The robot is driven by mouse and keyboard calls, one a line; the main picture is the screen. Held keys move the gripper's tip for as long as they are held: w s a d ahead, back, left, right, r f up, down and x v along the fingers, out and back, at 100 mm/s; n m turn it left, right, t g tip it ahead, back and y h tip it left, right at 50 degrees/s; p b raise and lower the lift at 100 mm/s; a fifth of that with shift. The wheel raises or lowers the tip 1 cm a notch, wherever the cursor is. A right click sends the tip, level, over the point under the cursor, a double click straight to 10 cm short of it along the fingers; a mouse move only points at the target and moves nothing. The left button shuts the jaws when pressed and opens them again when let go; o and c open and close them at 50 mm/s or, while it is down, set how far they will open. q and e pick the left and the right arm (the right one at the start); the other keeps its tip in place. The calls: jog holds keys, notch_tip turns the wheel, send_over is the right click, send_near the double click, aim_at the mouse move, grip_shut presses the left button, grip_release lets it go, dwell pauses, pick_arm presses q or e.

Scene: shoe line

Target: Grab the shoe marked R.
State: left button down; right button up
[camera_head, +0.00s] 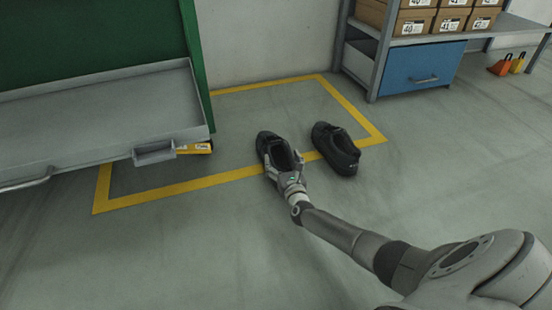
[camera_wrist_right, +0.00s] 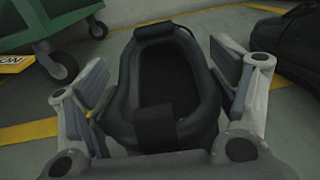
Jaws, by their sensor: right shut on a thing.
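Two black shoes stand near the front yellow floor line. The left one of the pair (camera_head: 269,143) has my right gripper (camera_head: 285,172) at its heel end. In the right wrist view this shoe (camera_wrist_right: 155,128) sits between the two fingers, with its opening facing the camera. The gripper is shut on it. The right one of the pair (camera_head: 336,147) stands apart, a little to the right, and shows partly in the right wrist view (camera_wrist_right: 296,42). I cannot read an R or any other letter on either shoe. My left gripper is out of view.
A green cart with a grey tray (camera_head: 100,108) stands on the left. A shelf with several shoe boxes and a blue drawer (camera_head: 422,68) stands at the back right. A yellow line (camera_head: 195,184) frames a floor area. The front floor is clear.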

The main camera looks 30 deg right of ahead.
jog(key=shift+c, duration=1.4)
jog(key=shift+r, duration=0.15)
